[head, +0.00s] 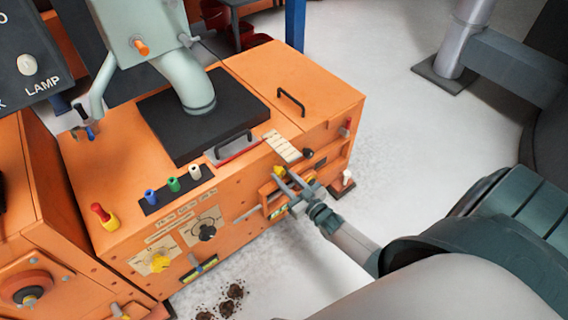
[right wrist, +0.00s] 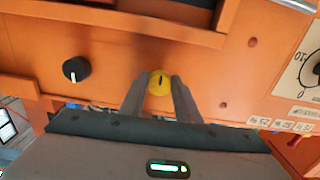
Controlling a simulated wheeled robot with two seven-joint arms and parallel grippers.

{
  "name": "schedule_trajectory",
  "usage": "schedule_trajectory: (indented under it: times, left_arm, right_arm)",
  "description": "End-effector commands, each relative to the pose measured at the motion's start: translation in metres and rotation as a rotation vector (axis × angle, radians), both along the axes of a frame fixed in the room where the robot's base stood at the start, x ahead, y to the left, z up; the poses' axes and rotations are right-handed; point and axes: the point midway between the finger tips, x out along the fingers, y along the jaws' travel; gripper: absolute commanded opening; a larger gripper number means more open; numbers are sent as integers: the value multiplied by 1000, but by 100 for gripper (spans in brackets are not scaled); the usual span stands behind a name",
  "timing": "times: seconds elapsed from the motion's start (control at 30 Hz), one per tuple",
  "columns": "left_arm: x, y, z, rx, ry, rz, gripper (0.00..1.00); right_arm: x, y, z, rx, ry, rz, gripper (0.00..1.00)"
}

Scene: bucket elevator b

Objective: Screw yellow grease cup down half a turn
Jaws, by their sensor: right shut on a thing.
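The yellow grease cup (head: 279,171) sits on the front face of the orange machine housing, near its right end. In the right wrist view the cup (right wrist: 159,83) is a round yellow cap with a dark mark on its face. My right gripper (head: 287,184) comes in from the lower right and is shut on the cup. In the right wrist view its two grey fingers (right wrist: 160,88) lie one on each side of the cup. The cup's base is hidden from view. My left gripper is not in view.
A black knob (right wrist: 76,69) is left of the cup in the right wrist view, and an orange ledge (right wrist: 130,20) runs above it. Blue, green and white knobs (head: 173,184) stand on the housing top. Dark clumps (head: 229,300) lie on the pale floor.

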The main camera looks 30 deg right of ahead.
Motion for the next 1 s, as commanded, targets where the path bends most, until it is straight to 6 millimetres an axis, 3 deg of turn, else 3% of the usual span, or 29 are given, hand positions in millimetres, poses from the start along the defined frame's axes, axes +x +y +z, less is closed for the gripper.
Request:
schedule_trajectory:
  times: [0.53, 0.57, 0.63, 1.0]
  left_arm:
    - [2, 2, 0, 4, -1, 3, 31]
    - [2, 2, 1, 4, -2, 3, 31]
    - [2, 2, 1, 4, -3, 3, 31]
    - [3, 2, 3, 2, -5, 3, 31]
  right_arm:
    - [-1, 0, -1, 37, 5, 0, 7]
    - [-1, 0, -1, 37, 5, 0, 34]
    - [-1, 0, -1, 37, 5, 0, 47]
    - [-2, 0, 0, 36, 4, 0, 47]
